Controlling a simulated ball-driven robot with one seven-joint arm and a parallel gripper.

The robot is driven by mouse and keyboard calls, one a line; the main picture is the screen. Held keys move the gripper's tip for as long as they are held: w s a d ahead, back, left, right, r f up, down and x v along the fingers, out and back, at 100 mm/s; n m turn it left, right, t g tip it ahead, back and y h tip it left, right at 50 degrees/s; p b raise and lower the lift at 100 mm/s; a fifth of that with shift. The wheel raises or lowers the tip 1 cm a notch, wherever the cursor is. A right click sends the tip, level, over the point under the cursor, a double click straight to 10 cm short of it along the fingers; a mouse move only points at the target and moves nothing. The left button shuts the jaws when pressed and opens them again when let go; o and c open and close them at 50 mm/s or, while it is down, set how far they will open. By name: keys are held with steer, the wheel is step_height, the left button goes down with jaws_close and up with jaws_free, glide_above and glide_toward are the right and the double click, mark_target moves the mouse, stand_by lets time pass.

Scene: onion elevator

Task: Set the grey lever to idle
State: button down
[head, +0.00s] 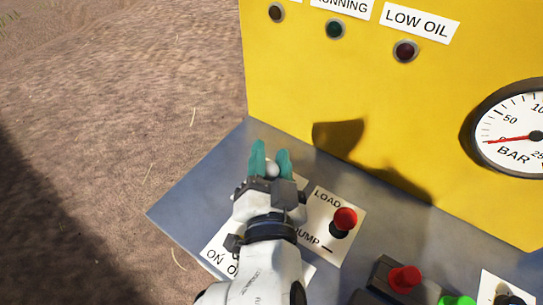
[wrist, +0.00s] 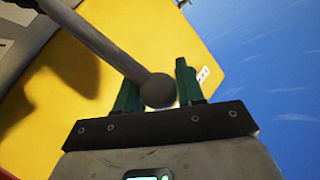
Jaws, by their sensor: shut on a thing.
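The grey lever is a grey rod (wrist: 95,40) ending in a round ball knob (wrist: 158,90) in the wrist view. In the head view only its grey knob (head: 272,170) shows, over the left part of the sloping panel. My gripper (head: 270,153) has its green fingers on either side of the knob and is shut on it. The fingers also show around the knob in the wrist view (wrist: 157,78). The lever's base and its position label, including any idle mark, are hidden behind my gripper and arm in the head view.
A red-knobbed lever (head: 345,220) stands just right of my gripper, beside LOAD and DUMP labels. Another red knob (head: 404,279) and a green button (head: 457,301) sit lower right. The yellow panel (head: 300,70) with lamps and a pressure gauge (head: 512,128) rises behind. Bare ground lies left.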

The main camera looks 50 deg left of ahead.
steer(key=shift+s+a+r, duration=0.1)
steer(key=shift+s, duration=0.15)
steer(key=c, duration=0.9)
jaws_free()
steer(key=shift+s, duration=0.1)
steer(key=shift+o, duration=0.8)
steer(key=v, duration=1)
steer(key=shift+s+d+b, duration=0.15)
steer(key=shift+d+b, duration=0.2)
steer(key=shift+d, duration=0.1)
